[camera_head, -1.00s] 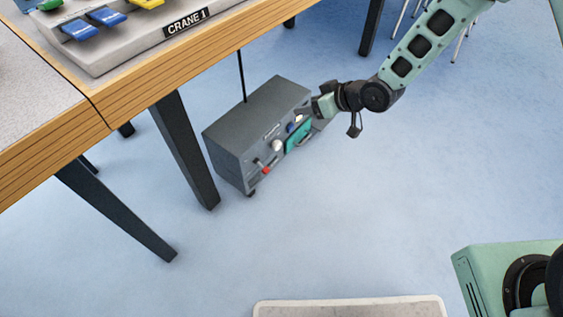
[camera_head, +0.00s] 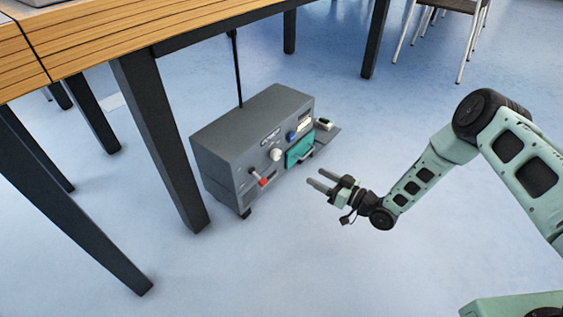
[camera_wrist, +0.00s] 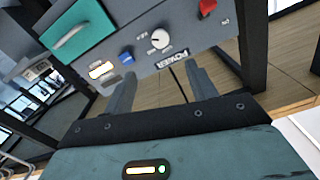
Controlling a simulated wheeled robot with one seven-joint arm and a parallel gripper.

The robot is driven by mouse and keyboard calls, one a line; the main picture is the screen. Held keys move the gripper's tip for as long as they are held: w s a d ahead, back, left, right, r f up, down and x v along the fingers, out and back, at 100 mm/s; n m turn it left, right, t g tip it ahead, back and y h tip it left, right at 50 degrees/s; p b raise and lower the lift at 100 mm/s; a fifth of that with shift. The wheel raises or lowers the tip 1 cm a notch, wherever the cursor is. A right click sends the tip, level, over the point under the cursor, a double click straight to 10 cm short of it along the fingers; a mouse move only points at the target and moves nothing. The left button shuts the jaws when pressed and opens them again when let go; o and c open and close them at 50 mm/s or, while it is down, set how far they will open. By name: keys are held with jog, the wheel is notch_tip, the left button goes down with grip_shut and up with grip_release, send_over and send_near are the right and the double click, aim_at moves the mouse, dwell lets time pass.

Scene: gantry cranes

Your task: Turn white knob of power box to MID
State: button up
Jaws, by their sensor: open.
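The grey power box (camera_head: 235,135) stands on the floor beside a table leg. Its white knob (camera_head: 276,154) is on the front face, between a red switch (camera_head: 260,180) and a teal panel with a handle (camera_head: 300,150). In the wrist view the white knob (camera_wrist: 159,39) shows a small pointer mark; the labels around it are too small to read surely. A blue knob (camera_wrist: 126,54) is beside it. My gripper (camera_head: 314,179) is open and empty, in front of the box and apart from it. Its two fingers also show in the wrist view (camera_wrist: 162,82).
A wooden table (camera_head: 110,40) with dark legs (camera_head: 160,140) stands over and left of the box. A flat shelf or flap with a small item (camera_head: 324,124) juts out at the box's right end. Chairs (camera_head: 445,25) stand at the back right. The floor in front is clear.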

aim_at(279, 156)
jog(key=b+x, duration=0.6)
jog(key=x, duration=0.8)
jog(key=shift+a+f+b, duration=0.1)
jog(key=shift+f+b, duration=0.05)
jog(key=shift+b, duration=0.15)
jog(key=shift+w+a, duration=0.35)
jog(key=c, duration=1)
